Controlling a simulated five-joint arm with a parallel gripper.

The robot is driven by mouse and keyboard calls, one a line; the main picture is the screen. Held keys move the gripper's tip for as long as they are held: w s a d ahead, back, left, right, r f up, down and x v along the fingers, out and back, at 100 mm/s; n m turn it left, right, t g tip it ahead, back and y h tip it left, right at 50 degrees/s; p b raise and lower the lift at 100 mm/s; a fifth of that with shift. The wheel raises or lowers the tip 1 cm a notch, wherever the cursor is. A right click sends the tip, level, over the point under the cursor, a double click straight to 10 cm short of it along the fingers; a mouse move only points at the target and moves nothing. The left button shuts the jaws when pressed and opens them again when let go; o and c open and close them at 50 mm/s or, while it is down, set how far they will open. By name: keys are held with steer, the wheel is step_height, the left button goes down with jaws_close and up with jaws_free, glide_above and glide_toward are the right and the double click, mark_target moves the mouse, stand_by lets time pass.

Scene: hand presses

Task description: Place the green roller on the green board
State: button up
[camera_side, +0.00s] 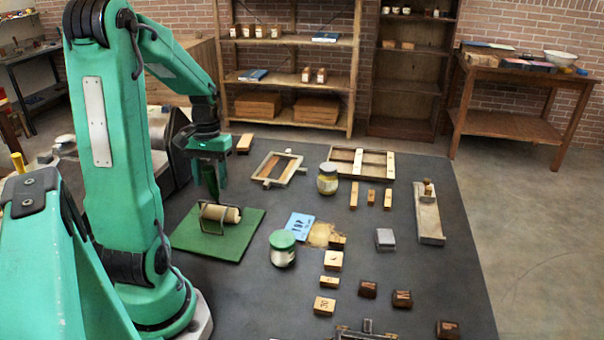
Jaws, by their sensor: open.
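The roller (221,213) has a pale beige cylinder and a thin dark frame. It appears to lie on the green board (240,244), toward the board's middle. The board is flat on the dark table, just right of my arm. My gripper (214,196) points down directly above and behind the roller, close to it. Its jaws are open. I cannot tell whether the fingertips touch the roller's frame. The far edge of the board is partly hidden by the gripper and arm.
A green-lidded jar (283,248) stands right of the board, with a blue card (299,226) beside it. A yellowish jar (327,179), wooden frames (362,162) and several small blocks are spread further right. The table's right side has open gaps.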

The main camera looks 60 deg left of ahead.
steer(key=shift+r, duration=0.15)
step_height(320, 180, up, 13)
steer(key=w+a, duration=0.1)
steer(key=shift+w+a, duration=0.15)
steer(key=shift+w, duration=0.05)
stand_by(0.4)
stand_by(0.5)
steer(key=d+f+m+t+y, duration=0.1)
steer(key=d+m+t, duration=0.5)
steer(key=d, duration=2)
steer(key=m, duration=0.3)
steer(key=shift+w+f+t, duration=0.3)
steer(key=shift+f+t, duration=0.1)
